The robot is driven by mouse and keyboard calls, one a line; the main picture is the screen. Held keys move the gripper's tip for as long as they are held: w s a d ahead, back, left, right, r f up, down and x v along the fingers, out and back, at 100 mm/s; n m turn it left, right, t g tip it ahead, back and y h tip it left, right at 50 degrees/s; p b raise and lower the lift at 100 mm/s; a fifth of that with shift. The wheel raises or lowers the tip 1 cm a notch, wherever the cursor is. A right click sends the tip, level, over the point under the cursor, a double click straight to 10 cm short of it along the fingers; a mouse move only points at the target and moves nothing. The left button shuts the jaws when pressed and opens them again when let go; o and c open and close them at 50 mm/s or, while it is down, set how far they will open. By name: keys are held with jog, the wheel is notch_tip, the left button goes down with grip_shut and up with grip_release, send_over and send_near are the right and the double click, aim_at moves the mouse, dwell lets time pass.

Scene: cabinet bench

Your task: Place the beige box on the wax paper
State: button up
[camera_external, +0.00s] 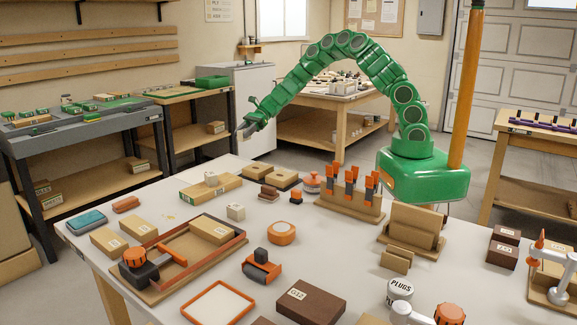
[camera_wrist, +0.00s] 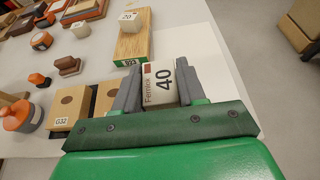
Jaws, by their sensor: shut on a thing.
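The box sits between the two grey fingers in the wrist view. In the external view my gripper (camera_external: 243,128) is raised beyond the back edge of the white table; the held box is not clear there. An orange-rimmed square with a white middle (camera_external: 218,303) lies at the front of the table.
A long wooden block (camera_external: 210,187) carrying a white cube (camera_external: 211,179) lies near the back edge of the white table (camera_external: 180,211). Tan boxes with holes (camera_external: 258,172) are beside it. An orange-edged tray (camera_external: 190,266), an upright tool rack (camera_external: 349,205) and a brown box (camera_external: 310,303) crowd the table.

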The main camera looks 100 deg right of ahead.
jog(key=w+f, duration=0.2)
jog(key=w, duration=0.2)
send_over(226, 163)
jog(key=f, duration=0.4)
jog(key=shift+s+a+f, duration=0.25)
jog(key=shift+s+f, duration=0.15)
jog(key=shift+w+f, duration=0.35)
jog(key=shift+f, duration=1.65)
jog(key=shift+d+f, duration=0.1)
jog(key=shift+f, duration=0.05)
jog(key=o, duration=1.1)
